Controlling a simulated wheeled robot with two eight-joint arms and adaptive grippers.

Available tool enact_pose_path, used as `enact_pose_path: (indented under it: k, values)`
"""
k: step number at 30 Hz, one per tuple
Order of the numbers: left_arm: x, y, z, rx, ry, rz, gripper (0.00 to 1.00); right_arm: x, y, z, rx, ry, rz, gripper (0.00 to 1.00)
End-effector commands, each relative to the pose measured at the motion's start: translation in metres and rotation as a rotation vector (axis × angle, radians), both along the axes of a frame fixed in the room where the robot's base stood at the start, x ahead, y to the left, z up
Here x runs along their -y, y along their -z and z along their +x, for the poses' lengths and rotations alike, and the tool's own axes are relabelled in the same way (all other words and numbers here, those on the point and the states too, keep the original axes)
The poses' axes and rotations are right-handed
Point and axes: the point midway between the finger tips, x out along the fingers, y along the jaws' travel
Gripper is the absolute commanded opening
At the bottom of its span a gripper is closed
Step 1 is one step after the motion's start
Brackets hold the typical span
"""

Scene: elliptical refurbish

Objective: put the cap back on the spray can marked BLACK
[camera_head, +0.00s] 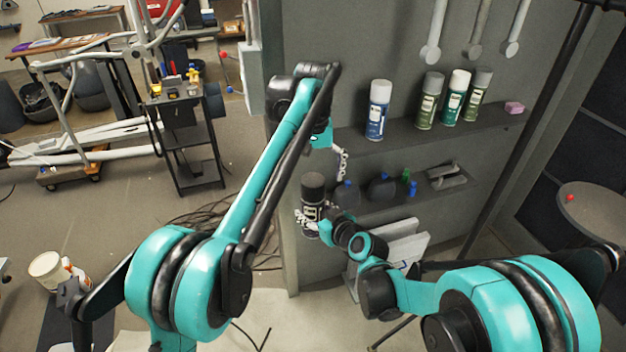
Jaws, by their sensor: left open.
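A spray can (312,212) with a dark upper part and a black-and-white label stands upright at the left end of the lower shelf. I cannot read its marking. The dark part on top (313,183) looks like a cap resting on the can; I cannot tell if it is pressed fully on. My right gripper (312,217) is around the can's body from the right, shut on it. My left gripper (341,163) hangs above and to the right of the can. It is open, with nothing seen between its pale fingers.
The upper shelf (400,140) holds a blue can (378,110), several green cans and a pink block (514,107). Dark bottles (382,187) and a grey tool (448,176) lie on the lower shelf. A black cart (190,135) stands at the left.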

Motion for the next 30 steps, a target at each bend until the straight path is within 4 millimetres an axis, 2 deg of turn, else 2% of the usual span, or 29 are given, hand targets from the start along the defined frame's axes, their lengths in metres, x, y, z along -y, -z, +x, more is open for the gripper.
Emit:
enact_pose_path:
  k: [21, 30]
  values:
    - [0.0, -0.044, 0.0, 0.0, 0.0, 0.0, 1.0, 0.0, 0.0, 0.0, 0.001, 0.0, 0.001, 0.14]
    - [0.0, -0.051, 0.0, 0.0, 0.0, 0.0, 1.0, 0.0, 0.0, 0.0, 0.001, 0.0, 0.001, 0.14]
